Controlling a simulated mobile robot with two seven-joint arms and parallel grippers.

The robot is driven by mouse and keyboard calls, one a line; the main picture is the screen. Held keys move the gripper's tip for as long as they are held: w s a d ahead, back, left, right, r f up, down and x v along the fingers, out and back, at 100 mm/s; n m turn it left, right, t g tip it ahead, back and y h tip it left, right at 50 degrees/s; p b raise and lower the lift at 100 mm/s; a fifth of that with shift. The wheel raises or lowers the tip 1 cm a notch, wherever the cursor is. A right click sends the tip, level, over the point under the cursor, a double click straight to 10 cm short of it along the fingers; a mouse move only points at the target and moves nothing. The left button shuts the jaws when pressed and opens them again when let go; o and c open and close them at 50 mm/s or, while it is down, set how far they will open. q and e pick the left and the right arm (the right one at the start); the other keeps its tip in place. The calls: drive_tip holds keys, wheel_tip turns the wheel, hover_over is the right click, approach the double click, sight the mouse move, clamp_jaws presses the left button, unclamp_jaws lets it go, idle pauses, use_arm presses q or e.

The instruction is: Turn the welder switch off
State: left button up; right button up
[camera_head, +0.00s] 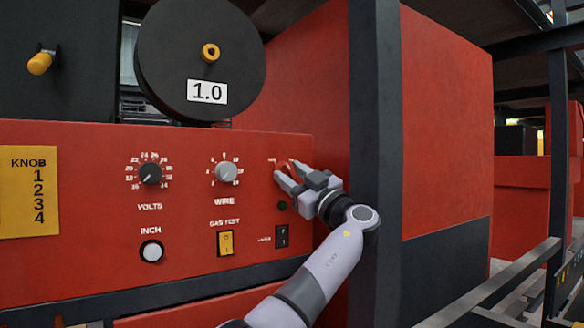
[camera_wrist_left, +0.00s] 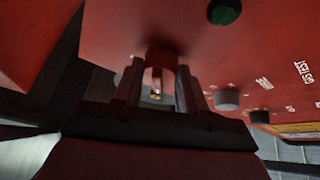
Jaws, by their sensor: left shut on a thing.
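The welder switch (camera_head: 291,163) is at the upper right of the red welder panel (camera_head: 90,240), mostly hidden behind my fingers. My left gripper (camera_head: 288,172) is at the panel face with its fingers closed around the switch. In the left wrist view my left gripper (camera_wrist_left: 158,80) has one finger on each side of a dark red round part of the switch (camera_wrist_left: 161,56), with a small bright tip between the fingers. Whether the switch points to on or off cannot be read. My right gripper is not in view.
Left of my gripper are the wire knob (camera_head: 226,172) and volts knob (camera_head: 150,173). Below are a dark green lamp (camera_head: 282,205), a black rocker (camera_head: 282,236), a yellow gas test switch (camera_head: 226,243) and a white inch button (camera_head: 152,251). A dark post (camera_head: 375,100) stands close on the right.

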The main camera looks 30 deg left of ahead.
use_arm(q)
drive_tip(key=shift+n, duration=0.3)
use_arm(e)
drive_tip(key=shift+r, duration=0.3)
use_arm(q)
drive_tip(key=shift+r, duration=0.1)
drive_tip(key=o, duration=1.1)
drive_tip(key=shift+c, duration=0.2)
